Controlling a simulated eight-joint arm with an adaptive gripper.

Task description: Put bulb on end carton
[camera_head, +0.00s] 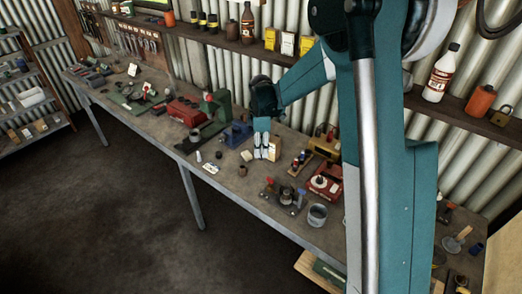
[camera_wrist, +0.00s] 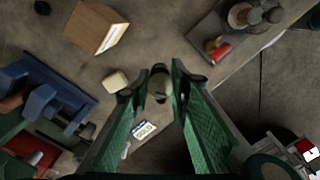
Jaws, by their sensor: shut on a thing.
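My gripper (camera_head: 261,153) is over the workbench (camera_head: 228,183). In the wrist view its two green fingers close on a small, rounded, greyish bulb (camera_wrist: 160,83); the bulb is hard to make out in the head view. A tan carton (camera_head: 274,148) with a pale label stands on the bench just right of my gripper; a tan box with a pale label also shows at the upper left of the wrist view (camera_wrist: 94,28). Three small cartons stand in a row on the wall shelf: yellow at the left (camera_head: 271,38), paler in the middle (camera_head: 288,44), yellow at the right (camera_head: 306,45).
A blue vise-like tool (camera_head: 236,134) stands left of my gripper. A small cream block (camera_head: 246,155) and a printed card (camera_head: 211,168) lie nearby. A metal cup (camera_head: 317,215) and a dark tray of parts (camera_head: 286,197) are nearer the front edge. Bottles stand on the shelf (camera_head: 235,46).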

